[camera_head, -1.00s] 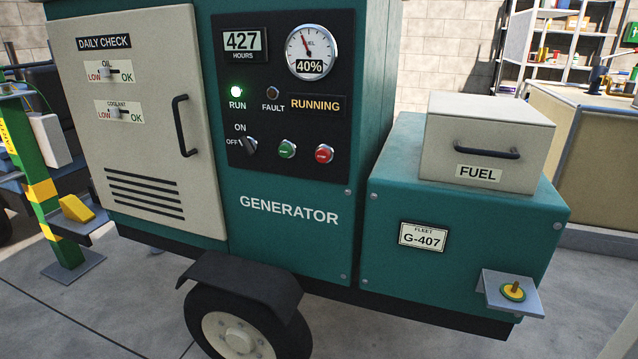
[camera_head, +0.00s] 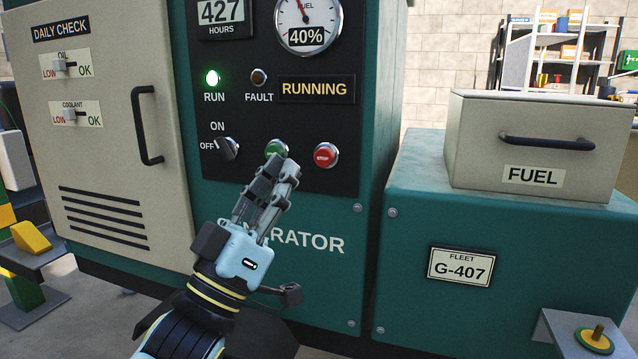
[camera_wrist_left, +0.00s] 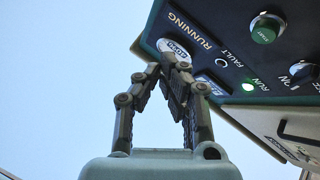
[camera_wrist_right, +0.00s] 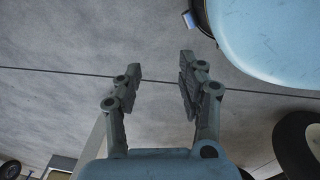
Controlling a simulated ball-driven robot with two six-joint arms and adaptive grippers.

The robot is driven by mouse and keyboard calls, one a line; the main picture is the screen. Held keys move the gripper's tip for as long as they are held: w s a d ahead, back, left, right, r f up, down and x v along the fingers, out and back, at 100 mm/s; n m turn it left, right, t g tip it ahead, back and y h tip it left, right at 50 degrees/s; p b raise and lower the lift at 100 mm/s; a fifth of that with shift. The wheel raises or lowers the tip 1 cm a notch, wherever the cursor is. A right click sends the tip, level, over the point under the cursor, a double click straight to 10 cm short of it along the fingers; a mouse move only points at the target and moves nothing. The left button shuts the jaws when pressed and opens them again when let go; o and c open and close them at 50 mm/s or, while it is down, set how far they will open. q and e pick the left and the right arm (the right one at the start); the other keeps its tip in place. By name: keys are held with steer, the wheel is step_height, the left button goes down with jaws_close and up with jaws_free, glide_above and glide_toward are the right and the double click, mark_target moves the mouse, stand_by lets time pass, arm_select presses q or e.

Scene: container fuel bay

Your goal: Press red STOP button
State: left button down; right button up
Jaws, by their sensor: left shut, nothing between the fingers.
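The red STOP button (camera_head: 326,155) sits on the black panel (camera_head: 335,120) of the teal generator, right of the green button (camera_head: 275,148). My left gripper (camera_head: 284,165) is shut and empty, in front of the panel. In the head view its fingertips lie left of and slightly below the red button and partly cover the green one. In the left wrist view the shut fingers (camera_wrist_left: 167,68) point at the panel, with the green button (camera_wrist_left: 264,29) to the upper right; the red button does not show there. My right gripper (camera_wrist_right: 160,82) is open and empty over the floor.
The green RUN lamp (camera_head: 212,78) is lit and the display (camera_head: 316,88) reads RUNNING. An ON/OFF switch (camera_head: 227,148) sits left of the buttons. A beige FUEL box (camera_head: 535,145) stands on the teal housing to the right. A door handle (camera_head: 147,125) sticks out at left.

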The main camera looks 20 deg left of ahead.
mark_target(324, 157)
arm_select(q)
steer(key=shift+d+f, duration=0.1)
steer(key=shift+f, duration=0.15)
arm_select(e)
steer(key=shift+s+f, duration=0.55)
steer(key=shift+s, duration=0.2)
arm_select(q)
steer(key=shift+w, duration=0.15)
arm_select(e)
steer(key=shift+w+r, duration=0.1)
arm_select(q)
steer(key=shift+w+d+b, duration=0.15)
steer(key=shift+w+b, duration=1.55)
steer(key=shift+w, duration=2.55)
arm_select(e)
steer(key=w+a+r, duration=0.1)
steer(key=w+r, duration=0.3)
steer(key=r, duration=0.3)
steer(key=shift+a, duration=0.4)
arm_select(q)
steer(key=shift+w, duration=0.1)
